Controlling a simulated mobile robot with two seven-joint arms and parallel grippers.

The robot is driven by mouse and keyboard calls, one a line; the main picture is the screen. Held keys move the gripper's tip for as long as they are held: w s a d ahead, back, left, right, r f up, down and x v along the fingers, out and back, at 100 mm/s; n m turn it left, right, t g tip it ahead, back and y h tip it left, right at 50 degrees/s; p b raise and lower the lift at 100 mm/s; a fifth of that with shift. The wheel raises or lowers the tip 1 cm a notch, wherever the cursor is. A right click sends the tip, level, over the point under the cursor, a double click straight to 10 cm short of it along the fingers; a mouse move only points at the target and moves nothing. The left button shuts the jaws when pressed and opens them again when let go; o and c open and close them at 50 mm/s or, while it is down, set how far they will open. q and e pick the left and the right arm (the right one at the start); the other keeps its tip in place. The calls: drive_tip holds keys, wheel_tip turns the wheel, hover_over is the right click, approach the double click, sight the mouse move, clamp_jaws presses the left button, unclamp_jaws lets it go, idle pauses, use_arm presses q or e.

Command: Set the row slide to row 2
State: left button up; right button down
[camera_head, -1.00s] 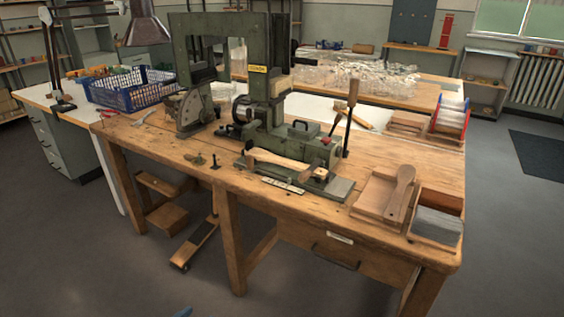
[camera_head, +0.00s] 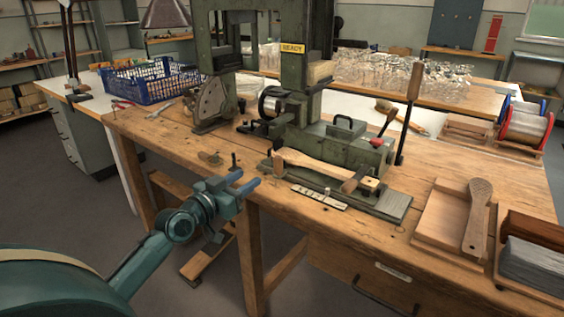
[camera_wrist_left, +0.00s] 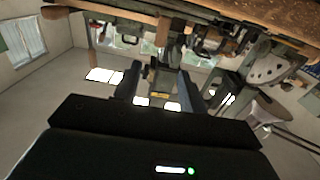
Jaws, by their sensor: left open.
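The green tufting machine (camera_head: 308,135) stands on the wooden bench with a yellow "READY" label. At its front foot lies a pale marked strip (camera_head: 306,196) with a small upright peg on it, which looks like the row slide; its marks are too small to read. A wooden brush blank (camera_head: 322,164) lies just behind the strip. My left gripper (camera_head: 243,184) is open and empty at the bench's front edge, to the left of the strip and apart from it. In the left wrist view its fingers (camera_wrist_left: 158,88) are spread with nothing between them. My right gripper is not in view.
A small dark post (camera_head: 235,161) stands on the bench just behind my left gripper. A tall lever (camera_head: 409,110) rises at the machine's right. Wooden trays (camera_head: 428,228) with a brush blank and grey bristles stand at the front right. A blue crate (camera_head: 157,90) is at the back left.

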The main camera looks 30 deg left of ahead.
sight(275, 160)
use_arm(q)
drive_tip(key=w, duration=0.8)
drive_tip(key=w+d+b, duration=0.1)
drive_tip(key=w, duration=0.3)
drive_tip(key=shift+w, duration=0.1)
drive_tip(key=shift+c, duration=0.2)
clamp_jaws()
